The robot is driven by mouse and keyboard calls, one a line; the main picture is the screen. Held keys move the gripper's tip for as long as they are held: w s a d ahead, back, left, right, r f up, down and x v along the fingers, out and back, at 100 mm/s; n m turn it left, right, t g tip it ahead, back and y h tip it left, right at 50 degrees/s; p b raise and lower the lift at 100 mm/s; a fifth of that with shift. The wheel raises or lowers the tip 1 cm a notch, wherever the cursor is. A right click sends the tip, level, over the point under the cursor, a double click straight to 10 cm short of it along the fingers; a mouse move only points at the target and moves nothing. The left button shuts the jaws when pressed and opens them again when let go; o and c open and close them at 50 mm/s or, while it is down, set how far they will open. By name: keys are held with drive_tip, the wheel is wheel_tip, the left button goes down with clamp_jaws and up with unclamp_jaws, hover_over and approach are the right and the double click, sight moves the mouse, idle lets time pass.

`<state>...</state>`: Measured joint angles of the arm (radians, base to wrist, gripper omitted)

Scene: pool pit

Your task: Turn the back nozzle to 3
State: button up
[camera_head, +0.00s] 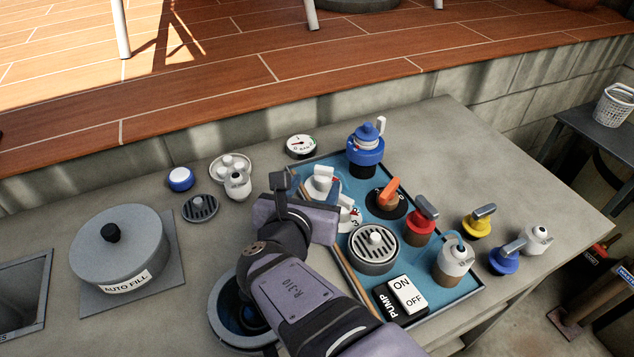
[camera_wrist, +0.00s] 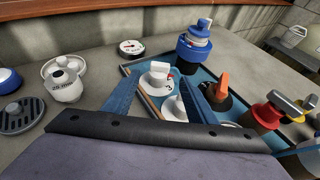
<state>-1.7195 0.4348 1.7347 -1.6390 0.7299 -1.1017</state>
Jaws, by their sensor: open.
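Two white dial nozzles stand at the left side of the blue tray (camera_head: 304,171). The back nozzle (camera_head: 322,181) has a raised white handle and a small red mark; its setting is too small to read surely. The front nozzle (camera_head: 349,211) is partly hidden by my gripper in the head view. My gripper (camera_wrist: 160,84) is open and empty. In the wrist view its two fingers spread on either side of the back nozzle (camera_wrist: 158,78), apparently short of it; contact cannot be told. The front nozzle (camera_wrist: 174,107) is nearer, between the fingers.
A gauge (camera_head: 301,146) and a blue-topped valve (camera_head: 366,150) stand behind. An orange-handled knob (camera_head: 387,197), red valve (camera_head: 421,222), round grate (camera_head: 374,249) and pump switch (camera_head: 403,297) crowd the right. A white bottle (camera_head: 237,185) is left.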

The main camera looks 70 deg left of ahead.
drive_tip(key=shift+s+d+r, duration=0.1)
drive_tip(key=shift+s+d, duration=0.05)
drive_tip(key=shift+d, duration=0.05)
drive_tip(key=shift+r+p, duration=0.1)
drive_tip(key=shift+p, duration=0.2)
drive_tip(key=p, duration=0.5)
drive_tip(key=r+p, duration=0.1)
drive_tip(key=p, duration=0.4)
drive_tip(key=shift+w+a+r, duration=0.1)
drive_tip(key=shift+w+a, duration=0.2)
drive_tip(key=shift+a, duration=0.05)
drive_tip(key=p, duration=0.2)
drive_tip(key=shift+p, duration=0.3)
drive_tip(key=shift+f, duration=0.3)
drive_tip(key=shift+f+p, duration=0.15)
drive_tip(key=shift+p, duration=0.15)
